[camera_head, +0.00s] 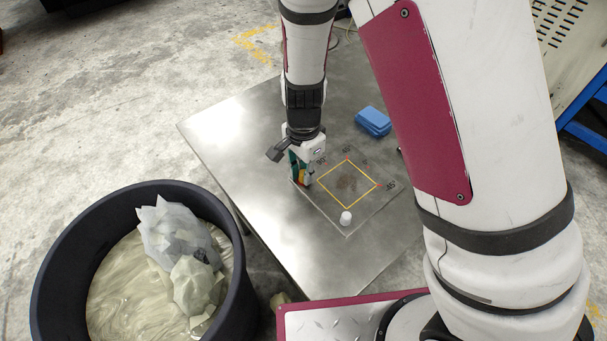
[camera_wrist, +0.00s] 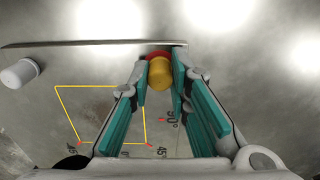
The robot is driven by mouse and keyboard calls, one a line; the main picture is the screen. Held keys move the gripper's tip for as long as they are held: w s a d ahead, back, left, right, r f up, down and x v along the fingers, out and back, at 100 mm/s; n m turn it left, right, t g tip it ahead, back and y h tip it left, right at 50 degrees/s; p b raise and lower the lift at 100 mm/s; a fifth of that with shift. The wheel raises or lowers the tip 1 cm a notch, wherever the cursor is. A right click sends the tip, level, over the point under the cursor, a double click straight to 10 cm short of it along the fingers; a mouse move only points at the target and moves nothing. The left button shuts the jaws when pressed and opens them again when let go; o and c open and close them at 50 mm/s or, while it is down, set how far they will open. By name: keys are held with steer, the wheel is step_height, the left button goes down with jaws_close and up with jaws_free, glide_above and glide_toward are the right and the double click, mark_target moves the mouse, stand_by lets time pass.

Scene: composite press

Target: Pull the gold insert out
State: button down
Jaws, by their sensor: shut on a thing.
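The gold insert (camera_wrist: 159,73) is a small rounded piece between my fingertips in the wrist view. A red part (camera_wrist: 159,54) shows just behind it, close to the plate's edge. I cannot tell how far the gold insert sits in the red part. My gripper (camera_wrist: 159,82) has teal finger pads, one on each side of the gold insert, and is shut on it. In the head view my gripper (camera_head: 302,174) points down at the left corner of the marked plate (camera_head: 364,212). A small orange bit shows there beside the teal fingers; the rest is hidden.
A white cylinder (camera_head: 345,218) stands on the plate's near corner, also in the wrist view (camera_wrist: 19,74). A folded blue cloth (camera_head: 373,121) lies on the metal table (camera_head: 235,130). A black bin (camera_head: 52,280) with crumpled plastic stands at the left. The table's left side is clear.

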steer(key=shift+r+p, duration=2.25)
steer(key=shift+r, duration=0.35)
